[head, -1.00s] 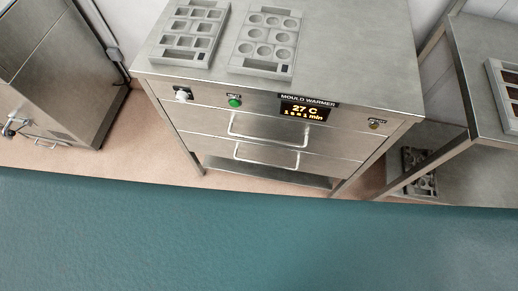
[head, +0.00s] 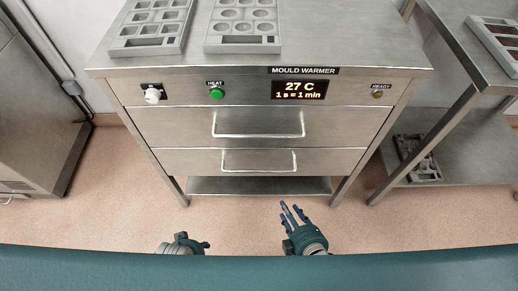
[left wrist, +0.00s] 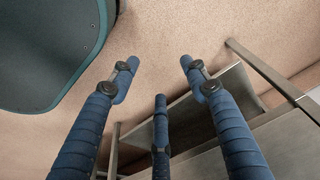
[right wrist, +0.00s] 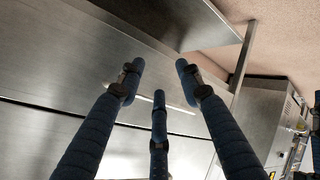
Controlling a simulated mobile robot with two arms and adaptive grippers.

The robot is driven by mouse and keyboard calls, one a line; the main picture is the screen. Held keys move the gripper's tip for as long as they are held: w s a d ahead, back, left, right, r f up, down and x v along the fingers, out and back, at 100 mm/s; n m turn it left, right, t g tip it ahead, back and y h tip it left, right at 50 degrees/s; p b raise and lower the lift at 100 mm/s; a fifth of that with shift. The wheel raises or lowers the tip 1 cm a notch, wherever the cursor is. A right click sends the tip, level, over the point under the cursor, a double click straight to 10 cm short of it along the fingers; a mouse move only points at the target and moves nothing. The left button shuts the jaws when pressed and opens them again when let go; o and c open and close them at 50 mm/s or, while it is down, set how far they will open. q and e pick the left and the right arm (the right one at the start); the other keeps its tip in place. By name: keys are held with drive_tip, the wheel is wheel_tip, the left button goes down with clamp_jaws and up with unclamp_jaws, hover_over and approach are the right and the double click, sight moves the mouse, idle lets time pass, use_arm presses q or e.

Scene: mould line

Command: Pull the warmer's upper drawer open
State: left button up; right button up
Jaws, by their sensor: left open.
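The steel mould warmer stands ahead in the head view, with its upper drawer (head: 175,126) shut and flush with the front. A pale bar handle (head: 258,135) is fixed across that drawer. The lower drawer (head: 180,161) below it is also shut and has its own handle (head: 259,169). My right gripper (head: 293,208) is low in front of the warmer, below both handles and apart from them. Its fingers are spread and empty in the right wrist view (right wrist: 158,72). My left gripper (head: 203,245) is lower left; its fingers are apart and empty in the left wrist view (left wrist: 159,68).
Two mould trays sit on the warmer's top, one with square cavities (head: 152,48) and one with round ones (head: 243,46). A steel table (head: 470,62) with a lower shelf (head: 440,160) stands at right. A steel cabinet (head: 40,120) stands at left. Floor (head: 110,220) in front is clear.

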drive_tip(key=w+a+r+n+t+y+b, duration=0.2)
drive_tip(key=w+a+r+n+t+b, duration=0.1)
drive_tip(key=w+a+r+n+b, duration=0.25)
drive_tip(key=n+t+y+b, duration=0.2)
drive_tip(key=n+t+b, duration=0.25)
drive_tip(key=b, duration=0.35)
approach(259, 136)
drive_tip(key=shift+m, duration=0.3)
drive_tip(key=x, duration=1)
drive_tip(key=shift+f, duration=0.1)
use_arm(q)
drive_tip(key=w+d+r+t, duration=0.1)
drive_tip(key=w+r+t, duration=0.2)
drive_tip(key=r, duration=0.6)
drive_tip(key=shift+w, duration=1.25)
drive_tip(key=shift+r, duration=0.1)
use_arm(e)
clamp_jaws()
